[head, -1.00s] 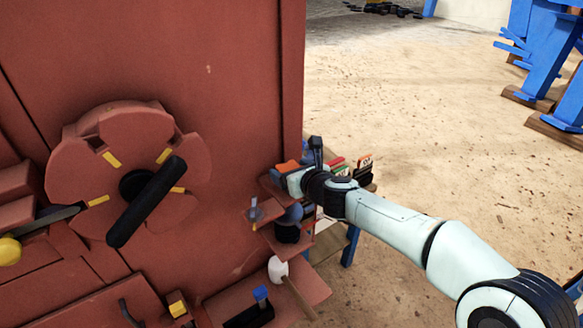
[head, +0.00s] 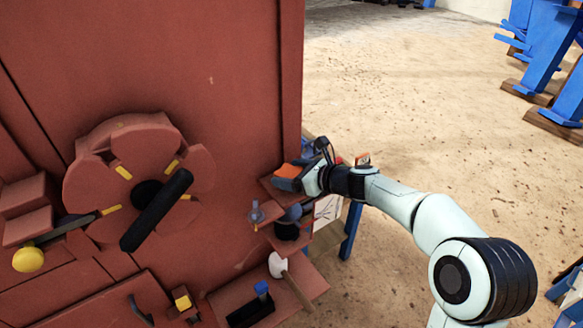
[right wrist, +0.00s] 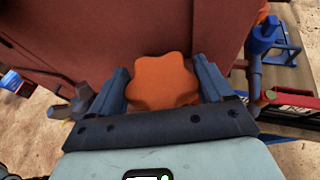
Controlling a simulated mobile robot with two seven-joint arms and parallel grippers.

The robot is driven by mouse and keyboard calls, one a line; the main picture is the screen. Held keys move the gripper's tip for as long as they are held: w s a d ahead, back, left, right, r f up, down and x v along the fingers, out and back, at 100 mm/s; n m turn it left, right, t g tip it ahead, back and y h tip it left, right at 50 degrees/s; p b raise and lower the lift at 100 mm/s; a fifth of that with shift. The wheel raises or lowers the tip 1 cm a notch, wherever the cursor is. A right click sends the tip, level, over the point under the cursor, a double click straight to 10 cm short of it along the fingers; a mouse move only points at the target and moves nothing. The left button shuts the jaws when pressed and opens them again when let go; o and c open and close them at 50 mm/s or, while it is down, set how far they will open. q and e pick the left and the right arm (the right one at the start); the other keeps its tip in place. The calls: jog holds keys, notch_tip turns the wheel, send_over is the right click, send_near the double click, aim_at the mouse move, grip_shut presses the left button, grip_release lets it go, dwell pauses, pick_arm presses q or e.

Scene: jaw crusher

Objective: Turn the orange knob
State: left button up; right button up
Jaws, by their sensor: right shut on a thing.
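The orange knob (right wrist: 163,82) is a lobed, star-shaped knob. In the right wrist view it sits between the two blue fingers of my right gripper (right wrist: 163,90), which is shut on it. In the head view the knob (head: 287,171) shows as an orange patch at the right edge of the red machine, partly hidden by my right gripper (head: 290,180). The right arm reaches in from the right. My left gripper is not in view.
The red machine (head: 230,70) fills the left side, with a round wheel and black handle (head: 157,210). Small shelves below the gripper hold a white mallet (head: 277,265) and a blue-topped item (head: 261,289). A yellow ball-ended lever (head: 28,259) is at left. Open floor lies right.

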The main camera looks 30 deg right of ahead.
jog(key=shift+n+g+y+p, duration=0.3)
jog(key=shift+n+g+y, duration=0.1)
jog(key=shift+n, duration=0.1)
jog(key=o, duration=1)
jog(key=shift+c, duration=0.2)
jog(key=v, duration=1.3)
jog(key=shift+d, duration=0.15)
jog(key=shift+s, duration=0.1)
